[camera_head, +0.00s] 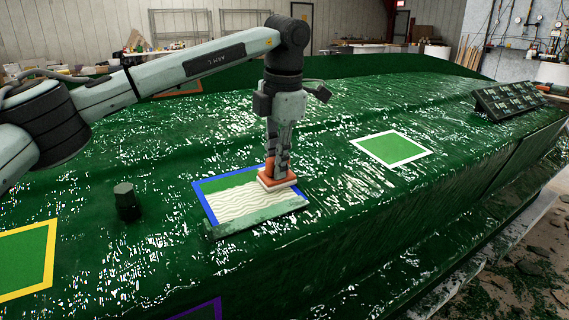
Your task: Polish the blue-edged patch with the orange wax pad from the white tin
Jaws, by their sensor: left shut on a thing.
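My left gripper (279,165) points straight down and is shut on the orange wax pad (277,178), which has a pale underside. The pad is at the right part of the blue-edged patch (203,188), on its surface or just above it; I cannot tell which. Much of the patch inside the blue edge is whitish with wavy lines, and a green strip shows along its far and left sides. The pad and gripper hide part of the right edge. I cannot make out the white tin. My right gripper is not in view.
The glossy green hull mould carries a white-edged patch (391,149), a yellow-edged patch (50,258) and a purple-edged patch (218,309). A dark green peg (126,201) stands left of the blue-edged patch. A low green ledge (256,220) runs along its near side. A dark slotted rack (508,100) sits far right.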

